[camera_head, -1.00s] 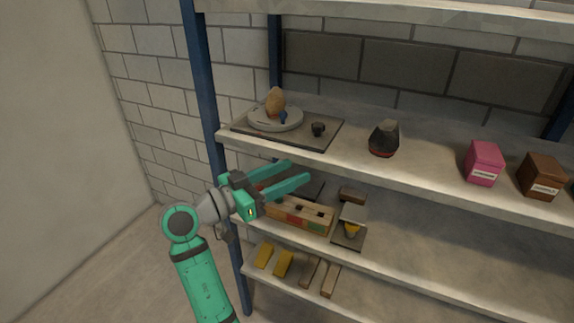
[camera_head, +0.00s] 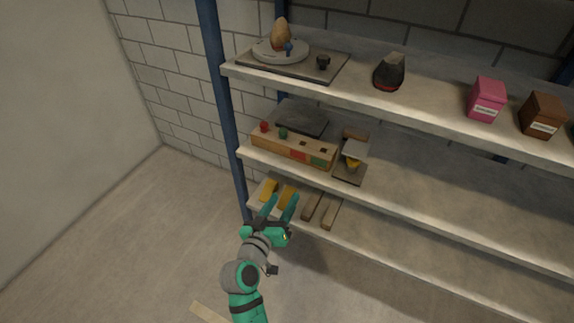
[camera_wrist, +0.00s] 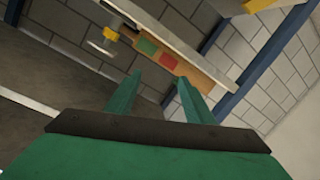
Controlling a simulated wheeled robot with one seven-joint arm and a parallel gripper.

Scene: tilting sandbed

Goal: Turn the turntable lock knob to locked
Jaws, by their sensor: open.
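The turntable (camera_head: 262,55) is a pale grey disc on a dark base plate (camera_head: 300,68) on the upper shelf at the left. A tan lumpy object (camera_head: 280,35) and a small blue piece (camera_head: 289,46) are on the disc. A small black knob (camera_head: 323,62) stands on the plate right of the disc; its turned position is too small to tell. My green gripper (camera_head: 280,205) is open and empty, well below the turntable, by the bottom shelf. Its parted fingers also show in the wrist view (camera_wrist: 158,82), where the turntable is not recognisable.
A blue post (camera_head: 225,130) stands at the shelf's left end. The middle shelf holds a wooden box (camera_head: 275,146) with red and green knobs and a small stand (camera_head: 350,173). Yellow blocks (camera_head: 287,195) and wooden bars lie on the bottom shelf. The floor at left is mostly clear.

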